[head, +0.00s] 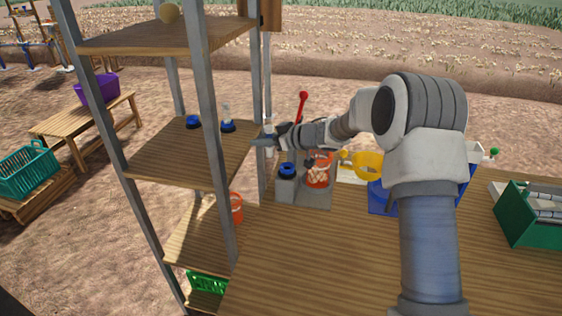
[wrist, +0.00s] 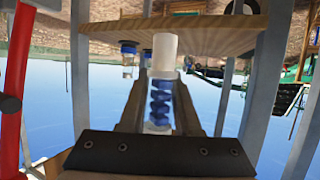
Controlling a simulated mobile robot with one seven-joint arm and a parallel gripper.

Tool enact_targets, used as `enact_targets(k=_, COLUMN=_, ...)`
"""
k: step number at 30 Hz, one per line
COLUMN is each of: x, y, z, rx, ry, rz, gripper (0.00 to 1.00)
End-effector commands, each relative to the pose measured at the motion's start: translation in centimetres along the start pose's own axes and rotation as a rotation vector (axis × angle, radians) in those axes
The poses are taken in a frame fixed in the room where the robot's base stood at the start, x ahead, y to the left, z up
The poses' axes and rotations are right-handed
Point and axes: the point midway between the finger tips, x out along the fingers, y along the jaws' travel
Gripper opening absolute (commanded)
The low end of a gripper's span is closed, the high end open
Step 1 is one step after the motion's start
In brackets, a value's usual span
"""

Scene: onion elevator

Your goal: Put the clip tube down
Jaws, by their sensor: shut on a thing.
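My gripper (head: 268,141) is at the right edge of the middle shelf (head: 180,155) of the metal-post rack. In the wrist view its two fingers (wrist: 160,88) are shut on the clip tube (wrist: 159,102), one on each side. The tube is clear, with blue clips stacked inside and a whitish end (wrist: 163,52). In the head view the tube is small and mostly lost beside the fingers. The wrist view is upside down, with the shelf board (wrist: 190,38) along its top. I cannot tell whether the tube touches the board.
A rack post (head: 213,130) rises at the shelf front. A red handle (head: 302,105), an orange basket (head: 319,170) and a yellow bowl (head: 367,164) are right of my gripper. The near workbench (head: 370,260) has clear room.

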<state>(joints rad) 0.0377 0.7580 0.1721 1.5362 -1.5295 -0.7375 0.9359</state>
Motion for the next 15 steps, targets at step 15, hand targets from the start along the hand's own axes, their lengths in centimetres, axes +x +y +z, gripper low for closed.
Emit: enact_targets(k=15, x=-0.9, y=4.7, z=5.3, rx=0.001, ry=-0.001, rz=-0.001, gripper=0.0)
